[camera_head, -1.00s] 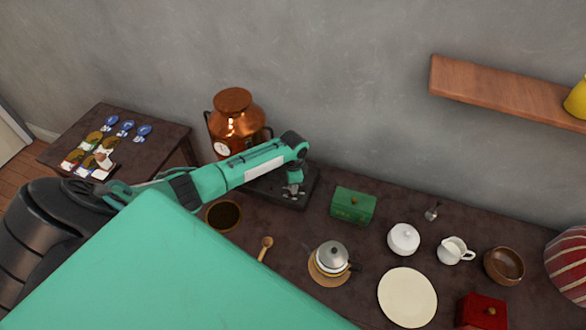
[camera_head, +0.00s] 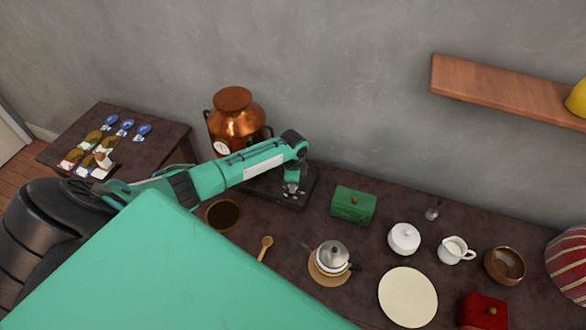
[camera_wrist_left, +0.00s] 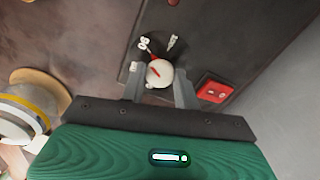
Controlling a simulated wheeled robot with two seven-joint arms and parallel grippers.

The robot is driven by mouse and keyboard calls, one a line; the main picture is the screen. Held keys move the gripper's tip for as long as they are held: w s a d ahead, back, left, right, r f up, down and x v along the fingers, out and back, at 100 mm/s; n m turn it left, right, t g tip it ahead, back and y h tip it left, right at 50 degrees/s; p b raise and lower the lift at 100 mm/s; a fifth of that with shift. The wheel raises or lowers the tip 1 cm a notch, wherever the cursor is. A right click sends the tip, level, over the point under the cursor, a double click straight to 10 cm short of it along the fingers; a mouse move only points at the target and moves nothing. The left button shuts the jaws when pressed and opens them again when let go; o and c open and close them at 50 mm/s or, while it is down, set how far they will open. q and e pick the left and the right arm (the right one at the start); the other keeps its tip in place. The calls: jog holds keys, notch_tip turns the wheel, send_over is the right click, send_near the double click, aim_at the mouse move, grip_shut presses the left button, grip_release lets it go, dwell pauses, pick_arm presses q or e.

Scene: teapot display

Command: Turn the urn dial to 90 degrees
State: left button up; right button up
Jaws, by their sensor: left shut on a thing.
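The copper urn (camera_head: 236,118) stands against the wall, behind a dark base box (camera_head: 262,188). My left gripper (camera_head: 291,189) reaches down over this box in the head view. In the left wrist view, the urn dial (camera_wrist_left: 160,73) is a round white knob with a red pointer line, set on the dark panel (camera_wrist_left: 148,22). My left gripper (camera_wrist_left: 159,82) also shows there, its two grey fingers shut on the dial, one on each side. White number marks surround the dial, too blurred to read surely. The red line points towards the upper-left mark. My right gripper is out of view.
A red switch (camera_wrist_left: 214,90) sits beside the dial. A green box (camera_head: 353,205), a teapot (camera_head: 331,254) on a round mat and a brown bowl (camera_head: 223,215) stand near my left arm. A white plate (camera_head: 408,297) lies farther right.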

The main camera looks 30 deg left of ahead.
pick_arm(q)
jog(key=o, duration=1)
jog(key=shift+c, duration=0.2)
jog(key=shift+r, duration=0.15)
notch_tip(320, 180, up, 14)
jog(key=b, duration=0.3)
jog(key=shift+f, duration=0.2)
